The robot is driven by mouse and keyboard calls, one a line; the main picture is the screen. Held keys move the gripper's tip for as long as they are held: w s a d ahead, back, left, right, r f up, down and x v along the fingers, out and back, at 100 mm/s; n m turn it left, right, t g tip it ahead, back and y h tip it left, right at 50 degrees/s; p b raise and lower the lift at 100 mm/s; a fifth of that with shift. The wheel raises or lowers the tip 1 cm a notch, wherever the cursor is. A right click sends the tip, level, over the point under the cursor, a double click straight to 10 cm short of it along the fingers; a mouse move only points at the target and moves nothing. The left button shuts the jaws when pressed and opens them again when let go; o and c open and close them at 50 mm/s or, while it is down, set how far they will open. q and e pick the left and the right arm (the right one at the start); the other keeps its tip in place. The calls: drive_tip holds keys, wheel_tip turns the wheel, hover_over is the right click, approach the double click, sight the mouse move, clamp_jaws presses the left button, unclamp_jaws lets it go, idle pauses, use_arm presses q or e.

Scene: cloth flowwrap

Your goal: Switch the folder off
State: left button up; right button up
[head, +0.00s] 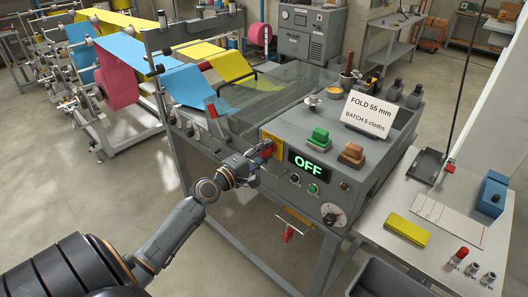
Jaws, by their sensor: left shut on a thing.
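The folder (225,125) is a grey machine in the middle of the head view, with a clear cover over its feed area. Its front display (311,163) reads OFF in green letters. A red switch handle (266,153) sits by a yellow plate (272,143) left of the display. My left gripper (257,163) is at this red handle and is shut on it; the fingers hide part of it. My right gripper is not in view.
A card (370,114) reading "FOLD 55 mm, BATCH 5 cloths" stands on the folder top, near green (318,137) and orange (352,153) blocks. Small buttons and a dial (331,214) are right of my gripper. A side table (455,215) holds a yellow cloth stack (408,228).

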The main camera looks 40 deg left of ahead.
use_arm(q)
drive_tip(key=o, duration=1.2)
drive_tip(key=shift+s, duration=0.1)
drive_tip(key=s, duration=0.8)
drive_tip(key=s+a, duration=0.1)
drive_tip(key=s, duration=0.2)
drive_tip(key=shift+s, duration=0.4)
drive_tip(key=shift+f, duration=0.1)
